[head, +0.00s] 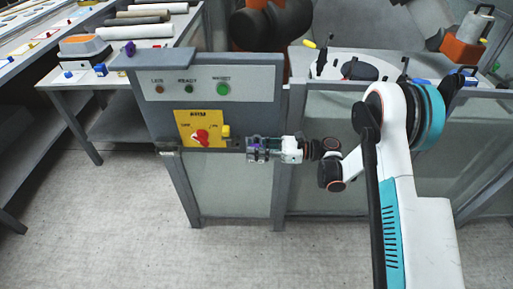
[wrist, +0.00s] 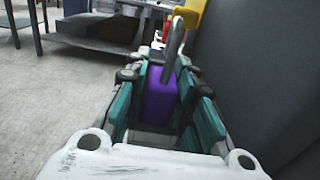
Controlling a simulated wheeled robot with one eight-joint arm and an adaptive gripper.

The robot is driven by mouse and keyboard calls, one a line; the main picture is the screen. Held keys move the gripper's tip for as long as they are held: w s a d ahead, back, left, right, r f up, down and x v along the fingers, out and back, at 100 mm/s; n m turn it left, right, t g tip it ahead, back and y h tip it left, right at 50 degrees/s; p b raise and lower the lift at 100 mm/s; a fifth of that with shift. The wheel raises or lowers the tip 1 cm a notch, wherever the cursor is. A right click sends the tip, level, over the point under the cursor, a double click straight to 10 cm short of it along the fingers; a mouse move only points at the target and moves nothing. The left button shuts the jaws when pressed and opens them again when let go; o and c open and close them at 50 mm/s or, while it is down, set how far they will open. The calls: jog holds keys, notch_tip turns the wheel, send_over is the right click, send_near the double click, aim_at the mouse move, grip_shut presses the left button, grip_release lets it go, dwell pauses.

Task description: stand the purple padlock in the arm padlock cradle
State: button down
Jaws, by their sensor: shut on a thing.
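The purple padlock (wrist: 160,95) is between the teal-padded fingers of my gripper (wrist: 163,105) in the wrist view, its grey shackle pointing up and away. In the head view only a little purple of the padlock (head: 257,147) shows between the fingers. My gripper (head: 256,149) is shut on it, in front of the lower right of the grey control panel (head: 165,112), beside the yellow switch plate (head: 183,117). I cannot make out the arm padlock cradle for sure in either view.
A red rotary switch (head: 200,137) and a yellow block (head: 226,130) sit close left of my gripper. The panel has a green button (head: 223,88). Another small purple item (head: 130,48) is at the upper left, near blue items (head: 100,70). Open floor (head: 110,210) lies in front.

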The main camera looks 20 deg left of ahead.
jog(key=c, duration=1.3)
grip_release()
jog(key=shift+d, duration=0.1)
jog(key=v, duration=1.2)
